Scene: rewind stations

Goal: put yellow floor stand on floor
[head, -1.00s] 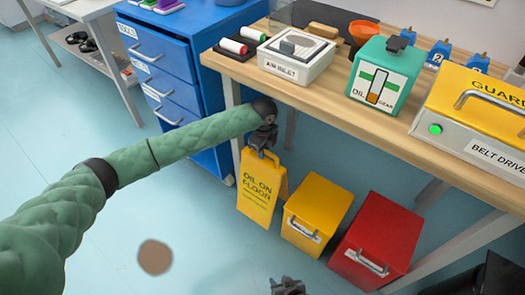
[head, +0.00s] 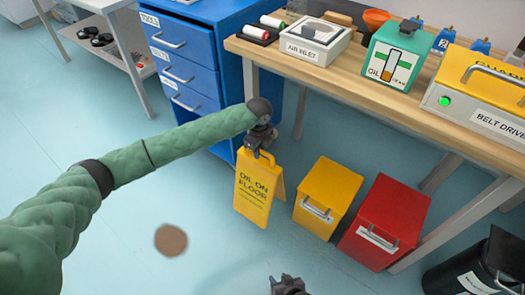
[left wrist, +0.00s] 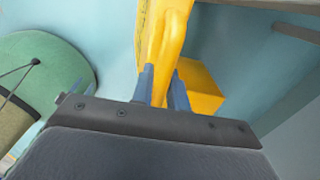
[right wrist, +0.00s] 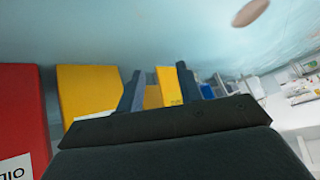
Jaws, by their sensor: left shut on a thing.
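The yellow floor stand (head: 258,198), reading "OIL ON FLOOR", hangs upright from my left gripper (head: 260,146) in the head view. My left gripper is shut on its top handle, which also shows between the fingers in the left wrist view (left wrist: 165,40). Whether the stand's feet touch the floor (head: 130,215) I cannot tell. My right gripper (head: 288,286) is at the bottom edge of the head view, away from the stand. In the right wrist view its fingers (right wrist: 158,88) are apart and empty, with the stand (right wrist: 170,85) visible beyond them.
A yellow bin (head: 328,190) and a red bin (head: 385,215) stand right of the floor stand, under the wooden workbench (head: 330,85). A blue drawer cabinet (head: 190,70) is behind my left arm. A black bin (head: 470,265) is at lower right. A brown floor spot (head: 171,240) lies on otherwise open floor.

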